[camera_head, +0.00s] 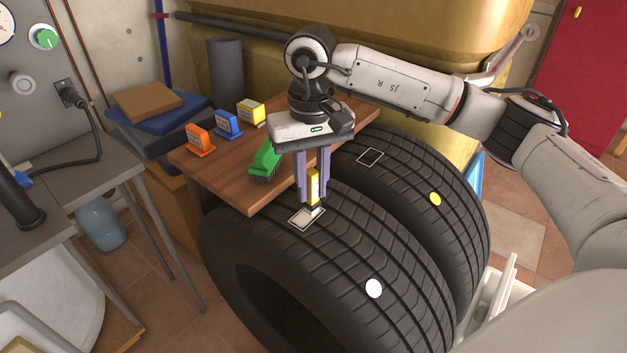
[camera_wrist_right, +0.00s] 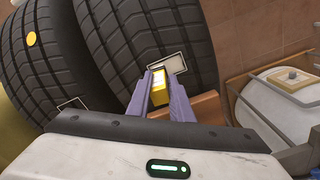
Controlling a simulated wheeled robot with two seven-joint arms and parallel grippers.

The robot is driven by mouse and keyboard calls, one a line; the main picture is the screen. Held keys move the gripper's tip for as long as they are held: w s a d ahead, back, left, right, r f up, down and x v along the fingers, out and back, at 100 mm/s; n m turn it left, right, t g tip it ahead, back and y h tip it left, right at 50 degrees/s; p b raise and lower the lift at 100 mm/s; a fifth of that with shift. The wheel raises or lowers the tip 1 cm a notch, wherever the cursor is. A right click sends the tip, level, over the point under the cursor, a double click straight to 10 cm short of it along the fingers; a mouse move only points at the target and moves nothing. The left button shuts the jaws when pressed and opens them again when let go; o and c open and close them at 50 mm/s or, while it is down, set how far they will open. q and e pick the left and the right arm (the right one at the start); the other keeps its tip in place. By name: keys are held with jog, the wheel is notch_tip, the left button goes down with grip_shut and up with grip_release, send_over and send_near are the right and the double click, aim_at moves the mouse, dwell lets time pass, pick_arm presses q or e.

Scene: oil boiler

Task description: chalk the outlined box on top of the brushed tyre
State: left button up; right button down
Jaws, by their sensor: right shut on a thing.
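My right gripper (camera_head: 314,188) points down over the nearer tyre (camera_head: 335,255), shut on a yellow chalk holder (camera_head: 313,186). Its lower end is at the white-outlined box (camera_head: 299,219) on that tyre's top; I cannot tell whether it touches. The inside of this box looks pale grey. The farther tyre (camera_head: 455,195) has another outlined box (camera_head: 370,156) with a dark inside. In the wrist view the yellow holder (camera_wrist_right: 158,82) sits between the fingers, beside the pale box (camera_wrist_right: 168,63). A green brush (camera_head: 265,162) stands on the wooden board. My left gripper is not in view.
Orange (camera_head: 199,140), blue (camera_head: 228,123) and yellow-white (camera_head: 251,112) items stand on the wooden board (camera_head: 235,182). A white dot (camera_head: 374,288) marks the nearer tyre and a yellow dot (camera_head: 435,199) the farther one. A grey table (camera_head: 85,180) is at left.

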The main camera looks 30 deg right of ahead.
aim_at(311, 171)
notch_tip(311, 171, up, 6)
jog(key=p, duration=0.4)
jog(key=shift+f, duration=0.15)
jog(key=shift+r+p, duration=0.5)
jog(key=shift+r, duration=0.2)
